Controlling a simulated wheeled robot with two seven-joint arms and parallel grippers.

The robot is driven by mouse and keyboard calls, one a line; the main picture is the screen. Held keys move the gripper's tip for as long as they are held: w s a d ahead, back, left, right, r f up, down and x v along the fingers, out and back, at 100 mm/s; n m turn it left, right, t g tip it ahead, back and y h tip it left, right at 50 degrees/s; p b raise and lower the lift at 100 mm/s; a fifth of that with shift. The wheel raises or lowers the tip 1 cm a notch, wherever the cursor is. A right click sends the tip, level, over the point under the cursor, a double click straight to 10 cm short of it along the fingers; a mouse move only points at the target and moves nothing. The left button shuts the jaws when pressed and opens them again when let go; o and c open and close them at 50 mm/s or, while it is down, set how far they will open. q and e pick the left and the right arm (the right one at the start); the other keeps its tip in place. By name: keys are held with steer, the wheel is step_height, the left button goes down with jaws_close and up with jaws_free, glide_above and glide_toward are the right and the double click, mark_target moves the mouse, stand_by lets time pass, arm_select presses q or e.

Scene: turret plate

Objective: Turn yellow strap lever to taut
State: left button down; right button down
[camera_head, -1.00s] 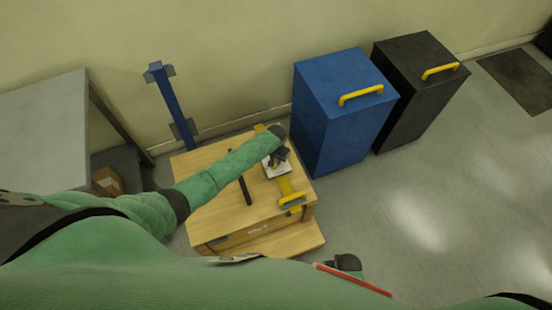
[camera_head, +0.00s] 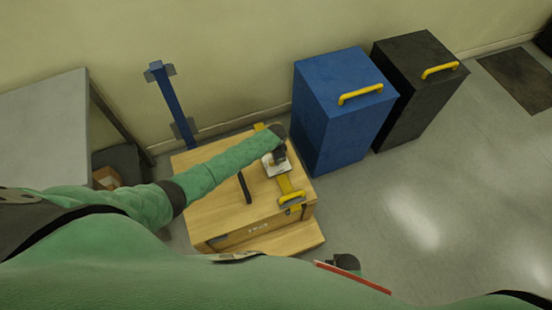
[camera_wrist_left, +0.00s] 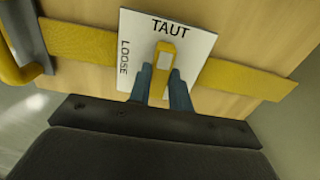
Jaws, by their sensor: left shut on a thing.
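The yellow strap lever (camera_wrist_left: 164,58) stands at the middle of a white plate (camera_wrist_left: 193,39) marked TAUT at the top and LOOSE along the left side. In the left wrist view its end lies just below the word TAUT. My left gripper (camera_wrist_left: 161,88) is shut on the lever, with a blue-grey finger on each side. In the head view the left gripper (camera_head: 279,156) hides much of the lever and part of the plate (camera_head: 275,170). A dark part at the bottom looks like my right gripper (camera_head: 346,263); its fingers cannot be made out.
The plate sits over a yellow strap (camera_wrist_left: 245,79) on a wooden crate (camera_head: 215,215). A black bar (camera_head: 244,188) lies on the crate, left of the plate. A blue cabinet (camera_head: 335,120) and a black one (camera_head: 420,90) stand right.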

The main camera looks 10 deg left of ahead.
stand_by(0.5)
arm_select(q)
steer(key=c, duration=1.3)
jaws_free()
steer(key=shift+r, duration=0.1)
